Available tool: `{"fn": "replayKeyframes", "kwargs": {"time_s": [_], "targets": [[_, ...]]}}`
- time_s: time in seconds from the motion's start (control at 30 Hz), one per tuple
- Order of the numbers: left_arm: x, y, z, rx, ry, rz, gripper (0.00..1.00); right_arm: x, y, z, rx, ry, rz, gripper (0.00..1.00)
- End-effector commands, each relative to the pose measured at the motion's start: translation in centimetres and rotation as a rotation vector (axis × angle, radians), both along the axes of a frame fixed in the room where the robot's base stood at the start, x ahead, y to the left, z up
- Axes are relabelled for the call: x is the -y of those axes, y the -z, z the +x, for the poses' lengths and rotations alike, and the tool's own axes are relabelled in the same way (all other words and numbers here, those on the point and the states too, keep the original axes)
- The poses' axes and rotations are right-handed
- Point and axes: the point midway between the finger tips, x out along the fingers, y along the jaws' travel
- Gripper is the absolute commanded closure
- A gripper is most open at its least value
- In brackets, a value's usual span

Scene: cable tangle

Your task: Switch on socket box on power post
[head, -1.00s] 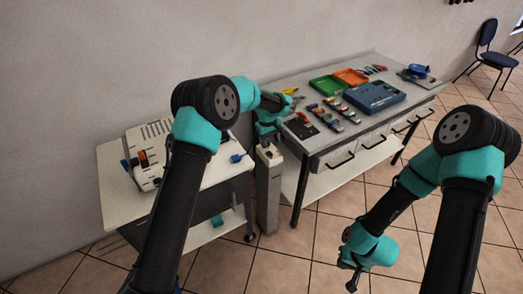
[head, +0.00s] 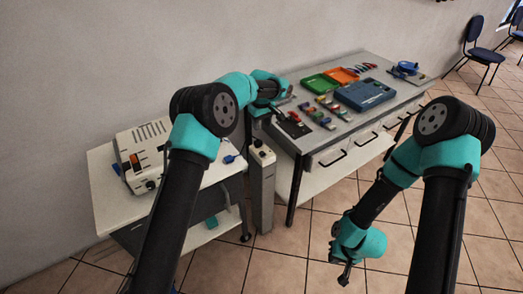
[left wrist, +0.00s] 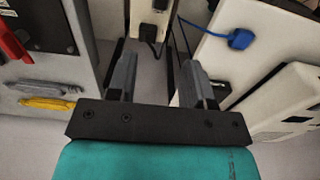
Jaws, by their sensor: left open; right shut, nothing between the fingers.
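The grey power post (head: 262,195) stands between the white cart and the workbench. The socket box (head: 262,154) on its top is pale with small dark marks; its switch is too small to read. In the left wrist view the socket box (left wrist: 150,14) shows at the top edge, partly cut off, with a black plug and cable (left wrist: 150,36) at it. My left gripper (head: 282,118) is open and empty, behind and above the post near the bench's left end; its open fingers also show in the left wrist view (left wrist: 158,68). My right gripper (head: 343,274) is shut and empty, low over the floor.
The white cart (head: 205,185) on the left holds a white device (head: 145,155) and a blue plug (head: 229,158). The workbench (head: 325,140) on the right carries trays, a blue case (head: 365,94) and several small parts. Tiled floor is free in front.

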Motion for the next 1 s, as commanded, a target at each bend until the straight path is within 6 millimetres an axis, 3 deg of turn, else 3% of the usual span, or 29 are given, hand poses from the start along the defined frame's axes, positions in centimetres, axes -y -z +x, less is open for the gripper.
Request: {"fn": "replayKeyframes", "kwargs": {"time_s": [0.7,1.0], "targets": [[0.0,12.2,-0.1,-0.002,-0.001,0.001,0.53,0.0,0.0,0.0,0.0,0.0,0.0,1.0],[0.0,14.9,0.0,0.002,-0.001,0.0,0.53,0.0,0.0,0.0,0.0,0.0,0.0,1.0]]}}
